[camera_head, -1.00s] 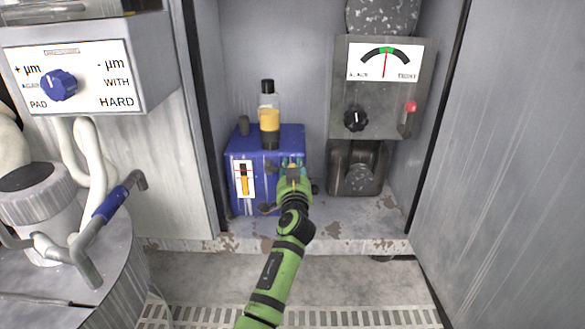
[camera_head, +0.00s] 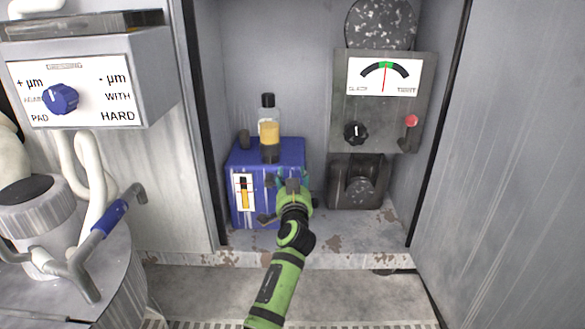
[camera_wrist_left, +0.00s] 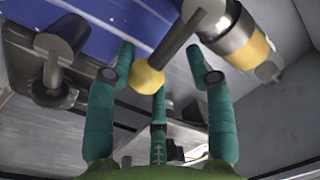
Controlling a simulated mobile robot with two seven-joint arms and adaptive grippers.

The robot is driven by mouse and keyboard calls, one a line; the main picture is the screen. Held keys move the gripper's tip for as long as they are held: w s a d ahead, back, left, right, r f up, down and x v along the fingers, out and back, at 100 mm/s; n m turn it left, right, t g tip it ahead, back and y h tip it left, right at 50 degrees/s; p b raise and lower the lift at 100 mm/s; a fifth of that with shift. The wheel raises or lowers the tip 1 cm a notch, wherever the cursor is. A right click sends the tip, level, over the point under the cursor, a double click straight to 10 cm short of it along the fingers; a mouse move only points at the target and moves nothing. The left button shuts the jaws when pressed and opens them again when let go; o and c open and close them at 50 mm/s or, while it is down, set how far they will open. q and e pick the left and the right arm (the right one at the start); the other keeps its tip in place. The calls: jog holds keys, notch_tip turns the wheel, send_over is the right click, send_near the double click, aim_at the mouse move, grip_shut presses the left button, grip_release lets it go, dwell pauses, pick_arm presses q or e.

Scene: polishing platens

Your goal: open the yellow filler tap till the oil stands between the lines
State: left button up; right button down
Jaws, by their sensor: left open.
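The blue oil box (camera_head: 265,155) stands on the cabinet floor, with an upright bottle (camera_head: 269,132) of yellow oil on top. Its sight gauge (camera_head: 244,193) shows a yellow column; its lines are too small to read against the oil. The yellow filler tap knob (camera_wrist_left: 146,76) shows in the left wrist view at the end of a dark lever, between the teal fingers. My left gripper (camera_wrist_left: 160,62) is open around this knob; whether a finger touches it I cannot tell. In the head view my left gripper (camera_head: 288,178) covers the tap at the box's front right.
A second dark tap (camera_wrist_left: 60,50) is left of the fingers in the wrist view. A grey gauge unit (camera_head: 385,100) with a black knob stands right of the box. The cabinet lip (camera_head: 330,260) runs in front; a blue-handled lever (camera_head: 108,219) is at left.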

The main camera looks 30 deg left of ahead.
pick_arm(q)
notch_tip(320, 180, up, 8)
jog(key=shift+r, duration=0.25)
